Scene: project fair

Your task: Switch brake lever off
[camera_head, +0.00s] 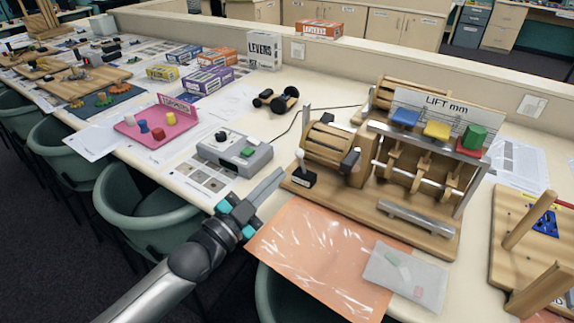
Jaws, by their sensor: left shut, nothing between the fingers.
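A small lever with a white ball knob (299,154) stands on a black labelled base at the left front corner of the wooden lift machine (385,215). Its label is too small to read, and I cannot tell its on or off setting. My left gripper (277,176) reaches in from the lower left. Its fingers are shut and empty, with the tips just left of the black base. I cannot tell whether they touch it. My right gripper is not in view.
An orange sheet (300,262) and a clear packet (405,272) lie in front of the machine. A wooden drum (330,142) stands close behind the lever. Teal chairs line the table's front edge.

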